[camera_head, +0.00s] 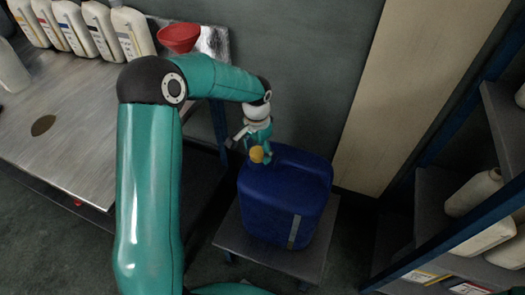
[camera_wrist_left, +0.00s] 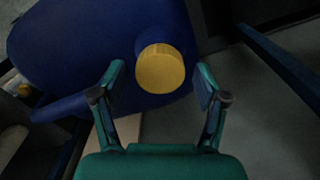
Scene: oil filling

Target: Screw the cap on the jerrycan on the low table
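The blue jerrycan (camera_head: 285,205) stands upright on the low table (camera_head: 305,264) in the head view. Its blue body (camera_wrist_left: 90,45) fills the upper left of the left wrist view. The yellow cap (camera_head: 257,154) is at the jerrycan's spout; it also shows in the left wrist view (camera_wrist_left: 160,70). My left gripper (camera_head: 259,150) is right at the cap. In the wrist view its two fingers (camera_wrist_left: 162,82) stand apart on either side of the cap, with gaps visible. Whether the cap is fully seated cannot be told. My right gripper is not in view.
A metal workbench (camera_head: 75,135) at the left carries several white bottles (camera_head: 90,30) and a red funnel (camera_head: 179,38). A shelf (camera_head: 440,190) with white containers (camera_head: 480,215) stands at the right. Dark floor shows around the low table.

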